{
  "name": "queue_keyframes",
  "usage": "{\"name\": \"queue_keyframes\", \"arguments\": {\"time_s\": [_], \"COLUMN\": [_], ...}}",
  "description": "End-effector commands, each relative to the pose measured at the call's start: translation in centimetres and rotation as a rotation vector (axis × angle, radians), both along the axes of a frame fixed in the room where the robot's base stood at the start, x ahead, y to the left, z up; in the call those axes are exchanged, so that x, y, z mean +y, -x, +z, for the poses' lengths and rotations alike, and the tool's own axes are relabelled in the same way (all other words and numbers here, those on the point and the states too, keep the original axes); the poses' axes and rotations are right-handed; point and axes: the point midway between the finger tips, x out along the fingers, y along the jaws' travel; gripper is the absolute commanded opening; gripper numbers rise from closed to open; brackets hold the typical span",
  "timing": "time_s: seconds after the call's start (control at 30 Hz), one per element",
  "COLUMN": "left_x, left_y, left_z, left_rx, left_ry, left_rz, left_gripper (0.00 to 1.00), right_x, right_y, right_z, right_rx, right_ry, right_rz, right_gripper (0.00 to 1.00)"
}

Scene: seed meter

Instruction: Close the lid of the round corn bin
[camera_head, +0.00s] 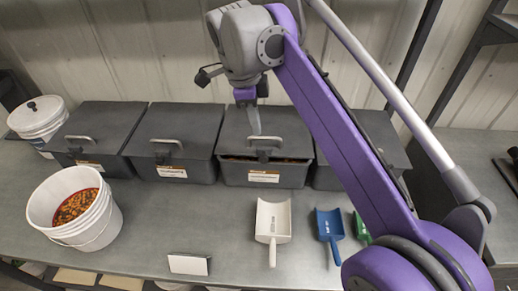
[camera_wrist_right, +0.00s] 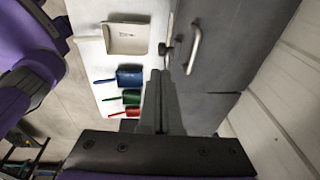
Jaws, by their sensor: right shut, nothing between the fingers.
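A round white tub (camera_head: 38,125) with a white lid and black knob stands at the back left, its lid looking seated. A round white bucket (camera_head: 98,225) at the front left is open, with red-orange and dark seeds (camera_head: 75,206) inside. Of several grey square bins, the third from the left (camera_head: 263,175) has its hinged lid (camera_head: 265,125) slightly ajar, with a thin strip of contents showing. My right gripper (camera_head: 256,132) is shut and empty, fingers pointing down just above that lid's handle (camera_head: 264,142). The wrist view shows its fingertips (camera_wrist_right: 160,72) beside a handle (camera_wrist_right: 195,45); contact is unclear. My left gripper is out of view.
A white scoop (camera_head: 273,222) and a blue scoop (camera_head: 329,226) lie on the grey bench, with a green scoop (camera_head: 361,228) partly behind my arm. A small blank card (camera_head: 189,264) stands near the front edge. The bench between bucket and scoops is mostly clear.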

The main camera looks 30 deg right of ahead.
Motion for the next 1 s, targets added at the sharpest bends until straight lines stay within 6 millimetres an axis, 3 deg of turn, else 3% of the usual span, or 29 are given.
{"name": "queue_keyframes", "arguments": {"time_s": [0.2, 0.4, 0.6, 1.0], "left_x": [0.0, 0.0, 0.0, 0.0], "left_y": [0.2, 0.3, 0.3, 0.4], "left_z": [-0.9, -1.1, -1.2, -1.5], "left_rx": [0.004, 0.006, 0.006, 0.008], "left_ry": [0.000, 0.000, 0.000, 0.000], "left_rz": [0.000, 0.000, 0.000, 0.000], "left_gripper": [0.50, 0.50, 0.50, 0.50], "right_x": [-0.8, -1.4, -1.6, -1.5], "right_y": [0.1, 0.1, 0.1, 0.3], "right_z": [-4.9, -7.9, -9.2, -9.8], "right_rx": [0.000, -0.002, -0.002, -0.011], "right_ry": [0.000, 0.001, 0.000, 0.007], "right_rz": [0.001, 0.001, 0.002, 0.004], "right_gripper": [0.00, 0.00, 0.00, 0.00]}}
